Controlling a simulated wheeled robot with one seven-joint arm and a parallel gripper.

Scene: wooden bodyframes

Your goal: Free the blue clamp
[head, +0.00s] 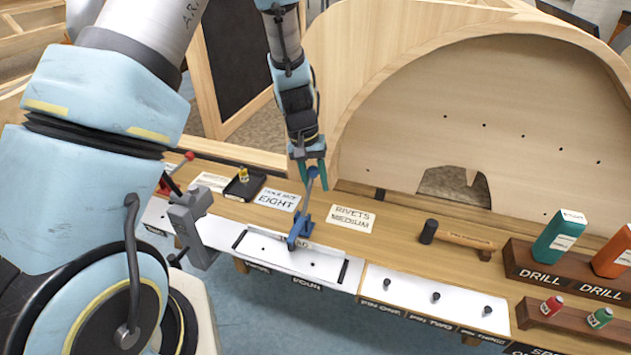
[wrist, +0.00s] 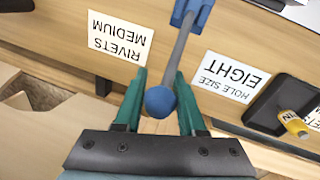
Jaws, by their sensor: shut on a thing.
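The blue clamp (head: 298,233) stands on the edge of the wooden bench, by a white panel labelled FOUR. Its lever points upward and ends in a blue ball knob (head: 312,171). My gripper (head: 314,176) is at the top of the lever, its green fingers on either side of the knob. In the wrist view the ball knob (wrist: 160,101) sits between the fingers of my gripper (wrist: 160,98), with the grey lever running up to the blue clamp body (wrist: 190,12). What the clamp presses on is hard to make out.
A RIVETS MEDIUM card (head: 352,218) and a HOLE SIZE EIGHT card (head: 276,199) lie beside the clamp. A hammer (head: 457,238) and drill holder (head: 560,270) are to the right. A red-handled clamp (head: 177,172) is to the left. A wooden arch frame (head: 400,60) rises behind.

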